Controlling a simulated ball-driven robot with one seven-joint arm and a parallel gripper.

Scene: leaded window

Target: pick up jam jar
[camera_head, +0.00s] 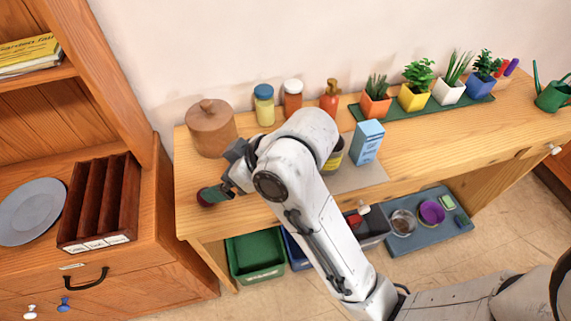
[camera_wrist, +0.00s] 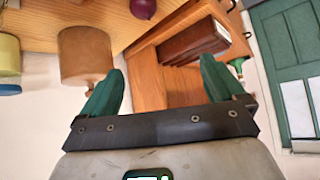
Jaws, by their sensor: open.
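No jar is clearly marked as jam. A jar with a white lid and orange-red contents (camera_head: 292,99) stands at the back of the wooden bench, beside a yellow jar with a blue lid (camera_head: 264,108). The yellow jar also shows at the left edge of the wrist view (camera_wrist: 8,55). My gripper (camera_head: 214,194) is over the bench's left end, left of and in front of both jars. In the wrist view my gripper (camera_wrist: 161,66) has its green fingers spread, with nothing held between them.
A lidded wooden canister (camera_head: 211,130) stands behind my gripper; it also shows in the wrist view (camera_wrist: 85,55). A dark red round thing (camera_wrist: 143,8) is close by. A pump bottle (camera_head: 330,100), a blue carton (camera_head: 367,143) and potted plants (camera_head: 413,94) stand farther right. My arm partly hides a yellow-banded container (camera_head: 334,158).

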